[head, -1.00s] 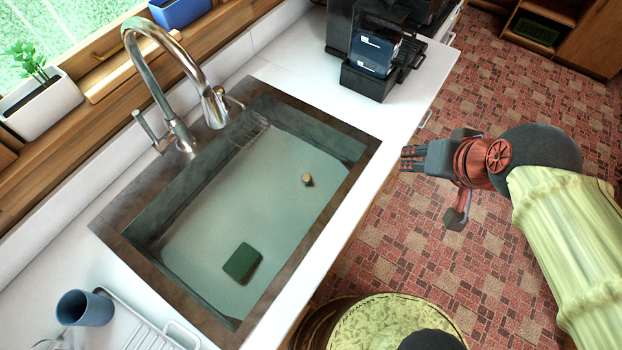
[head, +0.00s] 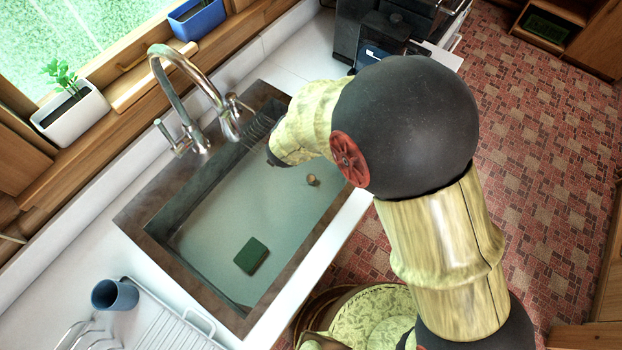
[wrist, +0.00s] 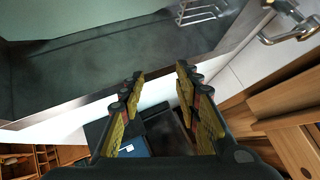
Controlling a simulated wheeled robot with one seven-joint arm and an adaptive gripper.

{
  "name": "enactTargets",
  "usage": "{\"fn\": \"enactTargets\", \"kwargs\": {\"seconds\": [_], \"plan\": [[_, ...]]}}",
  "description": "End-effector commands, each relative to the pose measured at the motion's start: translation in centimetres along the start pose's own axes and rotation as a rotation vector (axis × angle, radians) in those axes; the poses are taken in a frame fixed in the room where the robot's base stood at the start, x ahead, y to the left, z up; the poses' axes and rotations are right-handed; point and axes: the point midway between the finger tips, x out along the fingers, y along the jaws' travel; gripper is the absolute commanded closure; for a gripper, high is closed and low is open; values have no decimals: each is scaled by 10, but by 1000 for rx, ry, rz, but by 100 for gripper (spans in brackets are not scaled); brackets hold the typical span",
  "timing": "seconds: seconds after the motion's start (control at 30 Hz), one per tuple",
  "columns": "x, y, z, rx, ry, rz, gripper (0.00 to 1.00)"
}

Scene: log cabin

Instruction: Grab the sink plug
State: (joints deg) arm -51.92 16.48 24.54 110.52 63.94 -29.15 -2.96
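A small tan, round piece that looks like the sink plug (head: 312,180) sits in the water-filled sink (head: 130,217), toward its right side in the head view. My arm reaches over the sink's far right corner, just above and left of the plug in the picture. My gripper is mostly hidden behind the arm in the head view. In the wrist view my gripper (wrist: 160,76) is open, its two fingers apart with nothing between them. They point over the sink's dark wall and rim. The plug does not show in the wrist view.
A dark green block, perhaps a sponge (head: 251,256), is in the sink. The tap (head: 228,124) stands at the sink's back edge. A dish rack (head: 180,330) and blue cup (head: 115,295) are at the lower left. A black machine (head: 372,32) stands beyond the sink.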

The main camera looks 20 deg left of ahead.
Motion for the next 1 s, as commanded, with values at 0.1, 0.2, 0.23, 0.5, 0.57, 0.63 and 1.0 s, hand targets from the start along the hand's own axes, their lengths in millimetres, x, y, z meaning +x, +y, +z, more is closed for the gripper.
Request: {"fn": "enactTargets", "kwargs": {"seconds": [0.1,0.2,0.23,0.5,0.57,0.63,1.0], "plan": [[12,11,49,-29,60,81,67],[15,29,84,-59,129,150,67],[15,35,94,-71,152,170,67],[-5,95,154,-192,356,319,67],[-10,105,159,-212,389,338,67],[-15,114,164,-229,417,354,67],[4,129,157,-244,447,371,67]]}}
